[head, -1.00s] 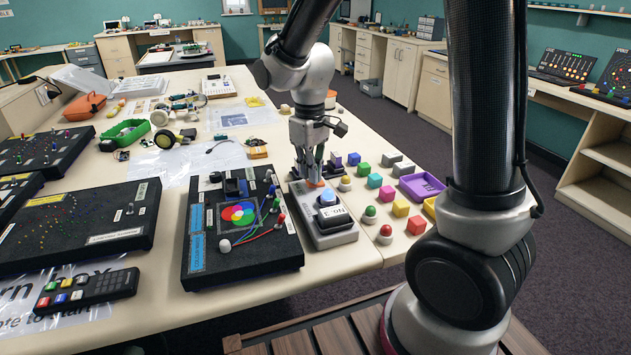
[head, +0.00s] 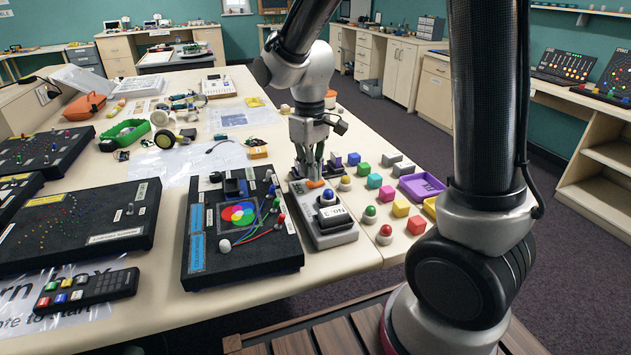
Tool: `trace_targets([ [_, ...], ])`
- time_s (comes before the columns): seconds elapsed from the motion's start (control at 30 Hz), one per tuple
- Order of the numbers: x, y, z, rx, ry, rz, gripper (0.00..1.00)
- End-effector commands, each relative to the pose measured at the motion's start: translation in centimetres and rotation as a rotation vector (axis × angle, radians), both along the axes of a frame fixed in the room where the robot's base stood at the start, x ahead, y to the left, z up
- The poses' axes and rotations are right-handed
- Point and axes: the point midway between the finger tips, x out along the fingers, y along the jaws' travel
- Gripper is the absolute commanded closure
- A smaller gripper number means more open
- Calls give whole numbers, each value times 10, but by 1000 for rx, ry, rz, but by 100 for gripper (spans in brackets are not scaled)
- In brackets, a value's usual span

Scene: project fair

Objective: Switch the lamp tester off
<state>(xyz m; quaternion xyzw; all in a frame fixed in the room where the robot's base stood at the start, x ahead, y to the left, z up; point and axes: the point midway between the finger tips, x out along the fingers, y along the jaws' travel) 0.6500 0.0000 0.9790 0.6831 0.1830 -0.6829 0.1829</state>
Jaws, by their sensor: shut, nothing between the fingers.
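The lamp tester (head: 333,234) is a grey box near the front edge of the table, with a blue-topped lamp or button (head: 327,196) and a black-and-white number label on its top. The blue part looks dark now. My gripper (head: 312,180) is shut and empty, pointing down over the far end of the tester. A small orange part (head: 315,184) shows right at the fingertips; I cannot tell whether the fingers touch it. The fingers hide some of the tester's far end.
A black board with a colour wheel (head: 240,213) and wires stands close on the left. A black remote-like box (head: 87,289) lies front left.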

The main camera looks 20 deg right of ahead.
Motion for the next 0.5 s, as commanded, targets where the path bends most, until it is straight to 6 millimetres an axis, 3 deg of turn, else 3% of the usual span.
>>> trace_targets([
  [0.5,0,0,46,1,-2,0,100],
])
